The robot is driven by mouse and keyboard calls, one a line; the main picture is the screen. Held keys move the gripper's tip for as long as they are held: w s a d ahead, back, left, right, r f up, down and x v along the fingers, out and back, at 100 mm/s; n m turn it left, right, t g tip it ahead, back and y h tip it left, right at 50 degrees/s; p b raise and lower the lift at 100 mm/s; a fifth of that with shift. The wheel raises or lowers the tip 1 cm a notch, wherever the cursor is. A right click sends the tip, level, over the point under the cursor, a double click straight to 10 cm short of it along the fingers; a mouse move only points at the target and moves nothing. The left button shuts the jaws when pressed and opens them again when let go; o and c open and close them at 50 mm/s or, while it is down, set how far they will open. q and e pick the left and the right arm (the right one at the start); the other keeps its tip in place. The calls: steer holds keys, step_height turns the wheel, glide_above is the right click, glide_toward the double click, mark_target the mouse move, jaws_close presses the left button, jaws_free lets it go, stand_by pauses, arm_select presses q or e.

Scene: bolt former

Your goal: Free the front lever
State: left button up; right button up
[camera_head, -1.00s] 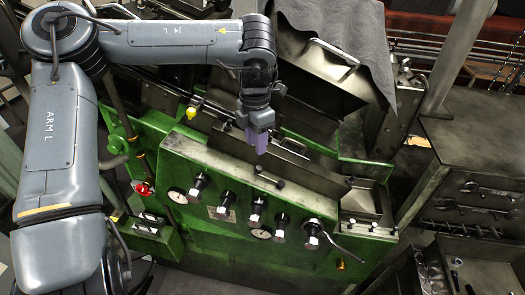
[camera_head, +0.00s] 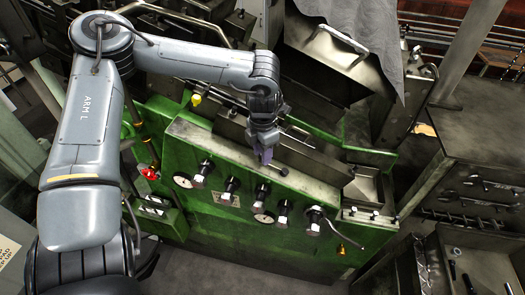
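My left gripper (camera_head: 267,157) has purple fingers and points down just above and left of the knob. Its fingers appear apart from the lever, but the depth is hard to judge. The fingers overlap from this side, so their opening is hidden. My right gripper is out of view.
Several black knobs, two gauges (camera_head: 183,181) and a crank handle (camera_head: 326,222) stick out of the machine's front. A slanted metal cover (camera_head: 325,60) with a bar handle stands behind, partly under grey cloth (camera_head: 365,28). A tool bench (camera_head: 470,165) is at right.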

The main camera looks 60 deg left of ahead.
arm_select(q)
steer(key=shift+f, duration=0.15)
jaws_close()
stand_by(0.4)
